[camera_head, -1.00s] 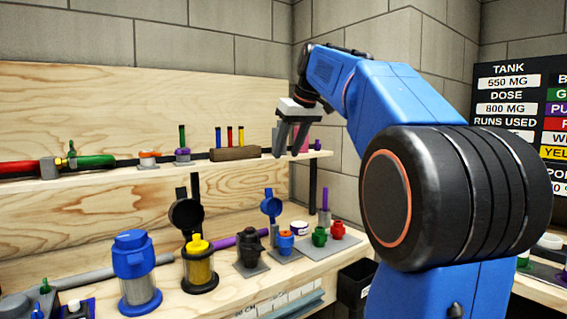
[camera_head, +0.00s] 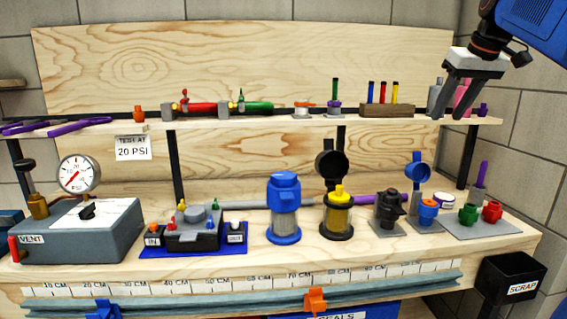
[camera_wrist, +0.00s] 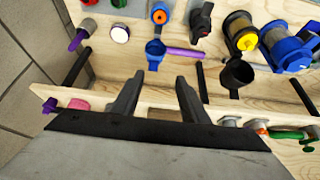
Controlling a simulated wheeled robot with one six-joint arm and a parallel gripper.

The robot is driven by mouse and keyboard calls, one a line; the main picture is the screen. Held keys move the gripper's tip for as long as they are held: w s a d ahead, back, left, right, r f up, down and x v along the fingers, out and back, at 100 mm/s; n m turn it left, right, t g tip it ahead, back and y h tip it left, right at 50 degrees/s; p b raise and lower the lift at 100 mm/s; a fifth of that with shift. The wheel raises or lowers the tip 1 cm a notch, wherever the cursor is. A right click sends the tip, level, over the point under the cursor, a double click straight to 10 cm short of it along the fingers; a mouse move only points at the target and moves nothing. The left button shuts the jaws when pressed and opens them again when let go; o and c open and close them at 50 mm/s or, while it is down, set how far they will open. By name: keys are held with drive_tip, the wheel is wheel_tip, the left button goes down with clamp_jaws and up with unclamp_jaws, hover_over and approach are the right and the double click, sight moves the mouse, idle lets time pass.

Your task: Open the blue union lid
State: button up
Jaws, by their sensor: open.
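A blue canister (camera_head: 284,205) with a shut blue lid (camera_head: 284,180) stands upright on the bench. Further right, a small blue cup-shaped lid (camera_head: 417,170) stands raised behind a small blue fitting with an orange top (camera_head: 428,212). Which of these is the union lid I cannot tell for sure. In the wrist view the raised blue lid (camera_wrist: 155,50) lies just beyond the fingertips, and the blue canister (camera_wrist: 288,48) is at the upper right. My gripper (camera_head: 458,114) is open and empty, in front of the upper shelf's right end, apart from both; its fingers also show in the wrist view (camera_wrist: 160,76).
A yellow canister (camera_head: 338,215) with a raised black lid (camera_head: 332,165) stands beside the blue one. A dark fitting (camera_head: 388,208) and green and red fittings (camera_head: 468,213) are further right. The upper shelf (camera_head: 270,128) runs above the bench. A scrap bin (camera_head: 512,280) hangs at right.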

drive_tip(key=s+a+f, duration=0.6)
drive_tip(key=s+f, duration=0.1)
drive_tip(key=f, duration=0.2)
drive_tip(key=s+a+f, duration=0.7)
drive_tip(key=f, duration=0.3)
drive_tip(key=s+a+f, duration=0.2)
drive_tip(key=s+f, duration=0.5)
drive_tip(key=f, duration=0.3)
drive_tip(key=s+a+f, duration=0.3)
drive_tip(key=s+f, duration=0.3)
drive_tip(key=f, duration=0.4)
wheel_tip(320, 180, up, 41)
drive_tip(key=g, duration=0.1)
hover_over(418, 154)
drive_tip(key=s, duration=0.7)
drive_tip(key=x, duration=1.7)
drive_tip(key=shift+d+f, duration=0.1)
drive_tip(key=shift+f, duration=0.15)
clamp_jaws()
drive_tip(key=shift+s, duration=0.15)
